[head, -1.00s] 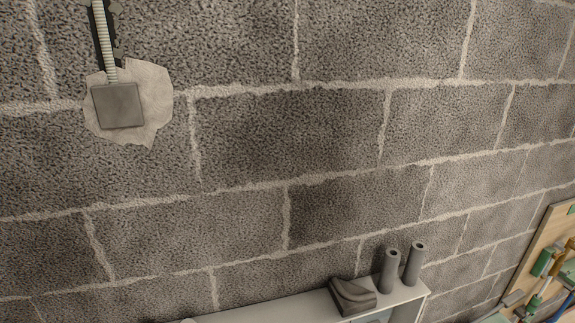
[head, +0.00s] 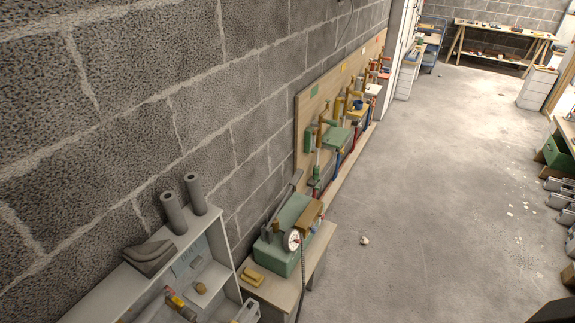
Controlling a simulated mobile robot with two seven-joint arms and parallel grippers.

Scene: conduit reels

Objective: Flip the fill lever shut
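A green box-shaped pump (head: 291,234) stands on a small wooden bench (head: 316,259) against the wall, in the lower middle of the head view. A long grey handle slants up from it, and a round white dial gauge (head: 292,240) with a dark hose sits at its front. I cannot pick out a fill lever or its position at this size. Neither of my grippers is in view.
A pale shelf unit (head: 217,233) with two grey tubes on top stands left of the bench. A tool board (head: 313,107) runs along the wall beyond. The concrete floor (head: 430,190) is mostly clear, with a small pale scrap near the bench.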

